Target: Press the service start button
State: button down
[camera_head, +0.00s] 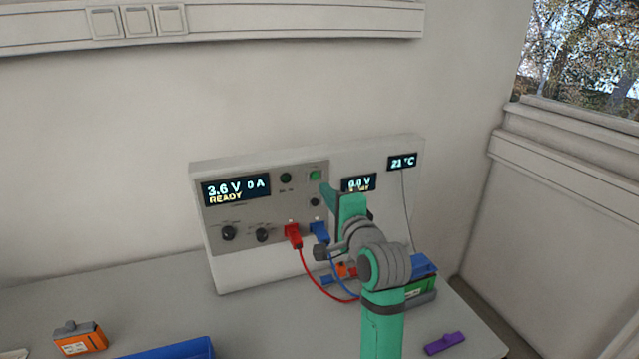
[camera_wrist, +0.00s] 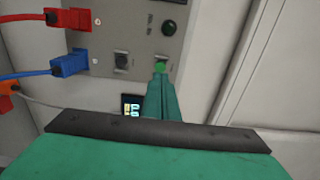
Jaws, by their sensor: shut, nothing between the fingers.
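The cycler panel (camera_head: 272,207) is upright on the bench, with a display reading 3.6 V, 0 A, READY. A small green button (camera_head: 315,175) is at its upper right; it also shows in the wrist view (camera_wrist: 160,66). I take it for the service start button, but its label is too small to read. My gripper (camera_head: 326,189) is shut and empty, its tips just below and right of the green button. In the wrist view the tips (camera_wrist: 158,82) lie right at the button's edge and partly cover its surround. I cannot tell whether they touch it.
Beside the green button are a dark round lamp (camera_head: 286,179) and a black button (camera_head: 315,202). A red plug (camera_head: 292,235) and a blue plug (camera_head: 319,232) with hanging cables are below. An orange battery (camera_head: 80,339) and a purple object (camera_head: 445,343) lie on the bench.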

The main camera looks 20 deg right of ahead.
aim_at(314, 175)
jog(key=w, duration=0.4)
jog(key=shift+w+d, duration=0.25)
jog(key=shift+w, duration=0.05)
jog(key=shift+w+a, duration=0.5)
jog(key=shift+a, duration=0.15)
jog(key=shift+s+d, duration=0.1)
jog(key=shift+d, duration=0.15)
jog(key=shift+w+r, duration=0.2)
jog(key=shift+w, duration=0.65)
jog(key=shift+a+r, duration=0.1)
